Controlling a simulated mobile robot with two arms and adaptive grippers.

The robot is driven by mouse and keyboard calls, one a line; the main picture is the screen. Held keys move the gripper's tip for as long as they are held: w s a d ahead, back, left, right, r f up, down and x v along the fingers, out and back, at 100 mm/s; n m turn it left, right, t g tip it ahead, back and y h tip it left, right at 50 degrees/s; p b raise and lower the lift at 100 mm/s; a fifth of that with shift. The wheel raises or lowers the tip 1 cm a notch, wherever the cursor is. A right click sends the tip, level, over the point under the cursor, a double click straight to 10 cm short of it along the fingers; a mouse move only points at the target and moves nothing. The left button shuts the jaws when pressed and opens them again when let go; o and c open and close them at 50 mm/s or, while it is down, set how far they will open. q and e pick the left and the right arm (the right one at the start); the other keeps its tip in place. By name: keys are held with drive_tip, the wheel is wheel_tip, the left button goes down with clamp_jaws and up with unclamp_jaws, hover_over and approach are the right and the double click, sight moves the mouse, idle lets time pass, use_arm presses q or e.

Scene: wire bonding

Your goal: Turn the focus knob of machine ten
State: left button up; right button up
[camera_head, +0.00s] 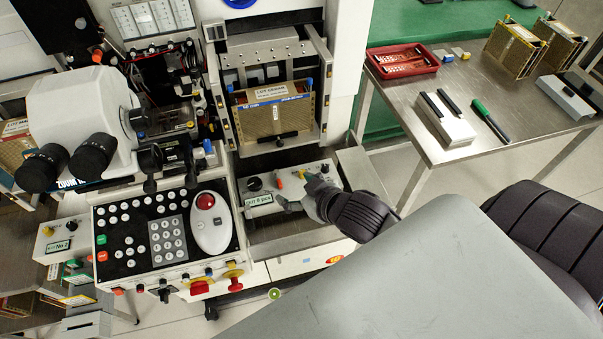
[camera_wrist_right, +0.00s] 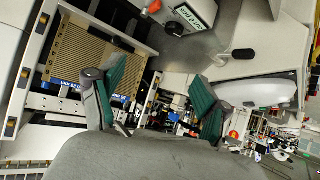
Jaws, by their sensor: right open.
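The machine's white microscope (camera_head: 85,100) with two black eyepieces stands at the left of the head view. A round knob (camera_head: 140,118) is on its right side, and black knobs (camera_head: 150,160) sit just below. None carries a label I can read, so I cannot tell which is the focus knob. My right gripper (camera_head: 298,195) is open and empty, over the small panel (camera_head: 265,200) right of the keypad, well to the right of the microscope. Its green-padded fingers stand apart in the wrist view (camera_wrist_right: 160,78). My left gripper is not in view.
A framed cassette (camera_head: 275,115) stands behind my right gripper; it also shows in the wrist view (camera_wrist_right: 92,52). A keypad console (camera_head: 130,260) with a trackball (camera_head: 210,235) lies below the microscope. A steel table (camera_head: 480,160) with a red tray (camera_head: 402,62) is at the right.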

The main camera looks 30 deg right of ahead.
drive_tip(key=shift+s+f+g+h, duration=0.4)
drive_tip(key=shift+s+f, duration=0.25)
drive_tip(key=shift+s, duration=0.15)
drive_tip(key=s+a+f+g, duration=0.1)
drive_tip(key=s+g, duration=0.2)
drive_tip(key=s, duration=0.4)
drive_tip(key=s+f+g, duration=0.2)
drive_tip(key=s+g, duration=0.1)
drive_tip(key=s, duration=0.3)
wheel_tip(320, 180, down, 27)
drive_tip(key=s+g, duration=0.2)
drive_tip(key=s+d+f+g+h+b, duration=0.1)
drive_tip(key=s+d+f, duration=0.1)
drive_tip(key=s+f, duration=1.4)
drive_tip(key=shift+s+d+f, duration=0.25)
drive_tip(key=shift+s+d, duration=0.15)
drive_tip(key=shift+a, duration=0.1)
